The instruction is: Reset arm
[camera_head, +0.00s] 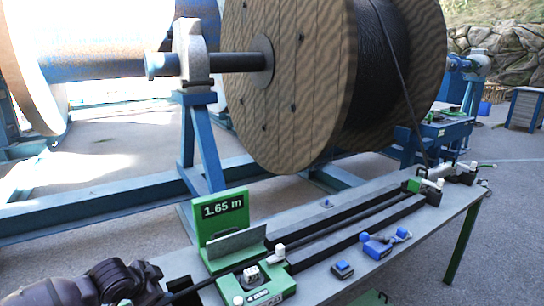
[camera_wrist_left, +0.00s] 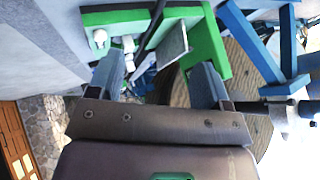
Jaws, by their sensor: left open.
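My left arm (camera_head: 85,284) comes in at the lower left of the head view, beside the near end of the workbench (camera_head: 300,290). In the left wrist view my left gripper (camera_wrist_left: 158,78) is open, its two grey fingers wide apart with nothing held between them. Beyond the fingers is the green measuring unit (camera_wrist_left: 208,38) with its grey plate and a black cable (camera_wrist_left: 154,25). The measuring unit also shows in the head view, its display (camera_head: 222,208) reading 1.65 m. My right gripper is in neither view.
A large wooden cable reel (camera_head: 290,80) stands on a blue frame (camera_head: 205,150) behind the bench. A green clamp (camera_head: 418,184) sits at the bench's far end. A blue-handled tool (camera_head: 383,243) and a small blue-grey block (camera_head: 342,269) lie on the bench.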

